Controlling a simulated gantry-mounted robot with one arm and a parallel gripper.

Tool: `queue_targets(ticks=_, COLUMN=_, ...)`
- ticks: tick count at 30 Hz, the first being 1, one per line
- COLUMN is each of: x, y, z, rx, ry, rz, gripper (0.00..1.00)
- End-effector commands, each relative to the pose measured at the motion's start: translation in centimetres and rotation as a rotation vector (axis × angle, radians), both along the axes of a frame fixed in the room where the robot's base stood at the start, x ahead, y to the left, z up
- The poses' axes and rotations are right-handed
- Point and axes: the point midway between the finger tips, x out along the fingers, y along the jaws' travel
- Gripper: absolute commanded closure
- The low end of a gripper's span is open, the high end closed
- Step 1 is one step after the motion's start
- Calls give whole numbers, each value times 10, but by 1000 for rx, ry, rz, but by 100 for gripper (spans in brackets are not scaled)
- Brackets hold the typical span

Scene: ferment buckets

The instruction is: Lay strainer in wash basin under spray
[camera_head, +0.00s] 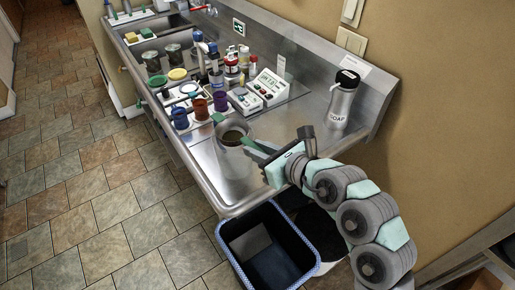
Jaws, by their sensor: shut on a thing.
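My gripper (252,146) is over the near part of the steel counter (205,165), its pale green fingers shut on the rim side of a round, grey, bowl-like thing that looks like the strainer (232,133). Its inside is dark and faces up. I cannot tell whether it touches the counter or hangs just above it. The wash basin appears to be the sunken far end of the steel unit (131,47), partly hidden by things in front. A red-and-blue fitting (198,36) by the back wall there may be the spray; it is small.
Small bottles, colored cups (220,100) and a white meter (268,87) crowd the middle counter. Dark jars (172,54) stand beyond. A tall soap bottle (342,98) stands by the back ledge. A blue-rimmed bin (240,235) is below the front edge. The near counter is mostly clear.

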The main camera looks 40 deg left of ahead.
Motion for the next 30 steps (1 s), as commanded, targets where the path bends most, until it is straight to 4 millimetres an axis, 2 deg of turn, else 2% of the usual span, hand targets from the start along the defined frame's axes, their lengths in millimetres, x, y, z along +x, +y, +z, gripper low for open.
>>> queue_targets(ticks=30, x=0, y=0, z=-8, rx=0, ry=0, rz=0, gripper=100)
